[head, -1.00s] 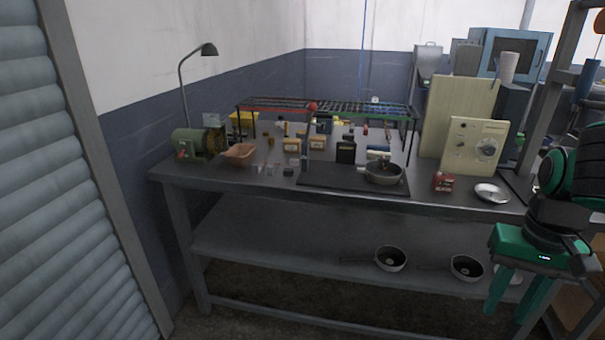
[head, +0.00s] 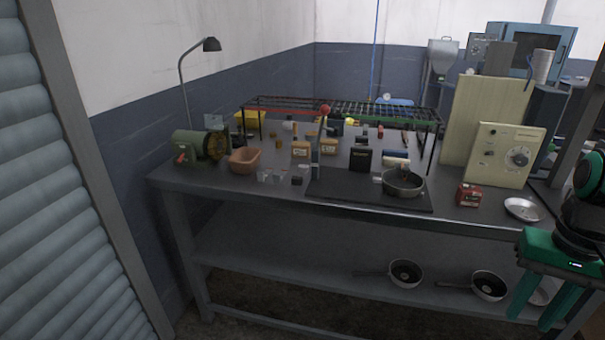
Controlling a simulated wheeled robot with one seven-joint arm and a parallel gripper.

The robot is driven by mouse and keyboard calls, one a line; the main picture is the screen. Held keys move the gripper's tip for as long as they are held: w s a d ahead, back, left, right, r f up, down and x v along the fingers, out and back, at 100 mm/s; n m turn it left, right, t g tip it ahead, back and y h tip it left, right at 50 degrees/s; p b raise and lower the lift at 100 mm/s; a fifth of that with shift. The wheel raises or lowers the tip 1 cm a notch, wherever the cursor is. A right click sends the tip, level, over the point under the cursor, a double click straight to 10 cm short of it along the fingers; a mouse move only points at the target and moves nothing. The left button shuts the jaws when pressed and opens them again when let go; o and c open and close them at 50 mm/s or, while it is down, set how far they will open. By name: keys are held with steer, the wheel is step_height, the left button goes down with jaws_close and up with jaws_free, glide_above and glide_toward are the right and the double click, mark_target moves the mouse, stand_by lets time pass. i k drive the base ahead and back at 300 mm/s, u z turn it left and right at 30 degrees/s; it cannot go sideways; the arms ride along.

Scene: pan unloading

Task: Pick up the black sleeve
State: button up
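A small upright black block with faint lettering (head: 361,160) stands on the workbench, just behind the dark mat. It is the thing that looks most like the black sleeve, though at this size I cannot be sure. A grey pan (head: 403,187) sits on the mat to its right and in front; its contents are too small to tell. My gripper (head: 532,317) is at the lower right, green, fingers pointing down. The fingers are apart with nothing visible between them. It is well away from the black block, in front of the bench's right end.
The bench (head: 230,184) also holds a green motor (head: 188,147), a terracotta bowl (head: 244,161), a red box (head: 469,195) and a metal plate (head: 523,209). A wire rack (head: 345,107) stands over the back items. Two pans (head: 406,272) (head: 489,285) lie on the lower shelf.

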mark_target(296, 180)
steer(key=i, duration=1.2)
steer(key=u, duration=0.1)
